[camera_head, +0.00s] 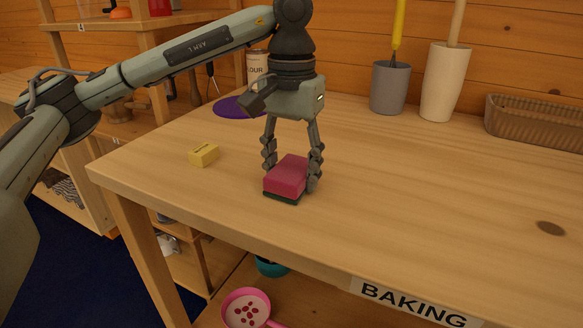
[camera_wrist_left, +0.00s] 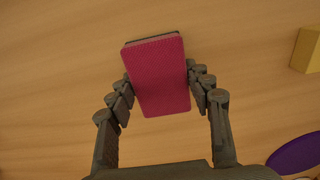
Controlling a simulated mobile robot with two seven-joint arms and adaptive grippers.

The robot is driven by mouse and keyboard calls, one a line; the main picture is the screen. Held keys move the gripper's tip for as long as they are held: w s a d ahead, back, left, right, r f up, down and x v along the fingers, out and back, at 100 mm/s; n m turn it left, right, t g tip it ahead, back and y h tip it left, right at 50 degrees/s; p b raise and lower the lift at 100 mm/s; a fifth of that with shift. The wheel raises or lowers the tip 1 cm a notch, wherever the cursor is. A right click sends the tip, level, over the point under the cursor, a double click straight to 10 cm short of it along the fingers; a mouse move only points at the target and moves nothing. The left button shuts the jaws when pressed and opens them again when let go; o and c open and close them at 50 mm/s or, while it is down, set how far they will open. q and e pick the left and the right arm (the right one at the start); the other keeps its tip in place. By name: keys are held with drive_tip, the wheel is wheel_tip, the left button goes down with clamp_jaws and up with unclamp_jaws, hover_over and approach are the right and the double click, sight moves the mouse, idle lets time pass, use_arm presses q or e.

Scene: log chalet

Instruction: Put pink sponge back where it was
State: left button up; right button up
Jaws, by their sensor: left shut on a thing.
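The pink sponge (camera_head: 287,175), with a dark underside, is at the wooden table top (camera_head: 420,190), near its front left part. My left gripper (camera_head: 292,180) points down from above and is shut on the sponge, one finger on each side. In the left wrist view the sponge (camera_wrist_left: 160,75) sits between the fingertips of the left gripper (camera_wrist_left: 160,88), its pink face toward the camera. I cannot tell whether its underside touches the table or hangs just above it. My right gripper is not in view.
A yellow block (camera_head: 204,155) lies left of the sponge. A purple disc (camera_head: 238,107) and a flour canister (camera_head: 256,66) are behind. A grey pot (camera_head: 390,88), a cream pot (camera_head: 446,82) and a brown basket (camera_head: 535,122) stand at the back.

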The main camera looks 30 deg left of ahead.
sight(292, 168)
use_arm(q)
drive_tip(key=shift+f, duration=0.2)
drive_tip(key=o, duration=1.1)
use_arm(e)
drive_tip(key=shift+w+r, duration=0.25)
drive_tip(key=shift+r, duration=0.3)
use_arm(q)
drive_tip(key=shift+r, duration=0.15)
drive_tip(key=shift+r, duration=0.2)
wheel_tip(292, 168, up, 7)
drive_tip(key=shift+r+p, duration=0.1)
drive_tip(key=shift+p, duration=0.4)
drive_tip(key=shift+r+p, duration=0.65)
drive_tip(key=shift+r, duration=1.65)
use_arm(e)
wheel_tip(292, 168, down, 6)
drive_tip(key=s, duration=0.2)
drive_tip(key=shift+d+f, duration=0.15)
